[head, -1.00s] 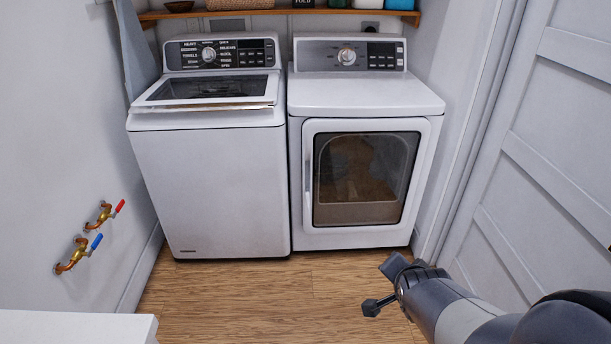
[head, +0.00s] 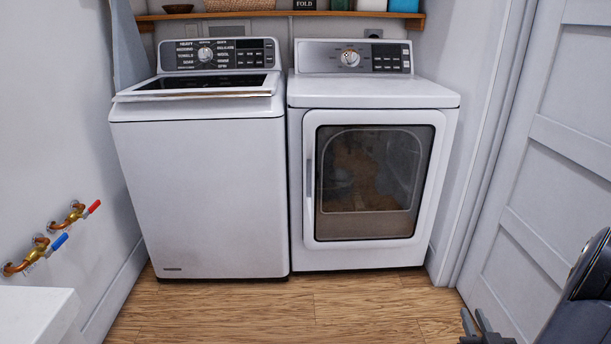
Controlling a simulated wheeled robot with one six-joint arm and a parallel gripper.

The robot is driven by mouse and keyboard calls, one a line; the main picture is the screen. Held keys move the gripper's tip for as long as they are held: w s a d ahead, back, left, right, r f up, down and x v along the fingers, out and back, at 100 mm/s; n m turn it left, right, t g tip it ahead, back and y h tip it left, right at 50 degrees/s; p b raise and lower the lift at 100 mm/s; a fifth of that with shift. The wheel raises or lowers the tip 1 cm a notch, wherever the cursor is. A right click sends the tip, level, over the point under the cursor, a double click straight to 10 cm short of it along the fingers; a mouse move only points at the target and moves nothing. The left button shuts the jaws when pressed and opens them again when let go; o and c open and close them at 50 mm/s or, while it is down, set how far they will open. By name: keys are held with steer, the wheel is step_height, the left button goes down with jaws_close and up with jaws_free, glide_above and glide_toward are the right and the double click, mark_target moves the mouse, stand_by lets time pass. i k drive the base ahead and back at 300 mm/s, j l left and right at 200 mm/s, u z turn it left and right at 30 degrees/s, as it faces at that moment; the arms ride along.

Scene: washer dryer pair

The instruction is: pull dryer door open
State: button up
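The dryer (head: 372,97) is the white machine on the right, with a control panel on top at the back. Its door (head: 425,180) has a white frame around a dark window and looks closed. A vertical grey handle (head: 309,178) runs along the door's left edge. My gripper (head: 473,324) is at the bottom right, low and well apart from the dryer, partly cut off by the frame edge. Two dark fingers show with a gap between them and nothing in the gap.
A white top-load washer (head: 200,190) stands left of the dryer. Two brass taps (head: 28,256) are on the left wall above a white surface (head: 35,310). A panelled door (head: 550,150) bounds the right side. The wood floor (head: 290,312) in front is clear.

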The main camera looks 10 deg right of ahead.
mark_target(369, 174)
steer(key=i+u, duration=0.1)
steer(key=i, duration=0.6)
steer(key=i+l, duration=0.15)
steer(key=i, duration=0.5)
steer(key=i+j, duration=0.2)
steer(key=j, duration=0.15)
steer(key=i+j+u, duration=0.15)
steer(key=j, duration=0.25)
steer(key=i+j, duration=0.3)
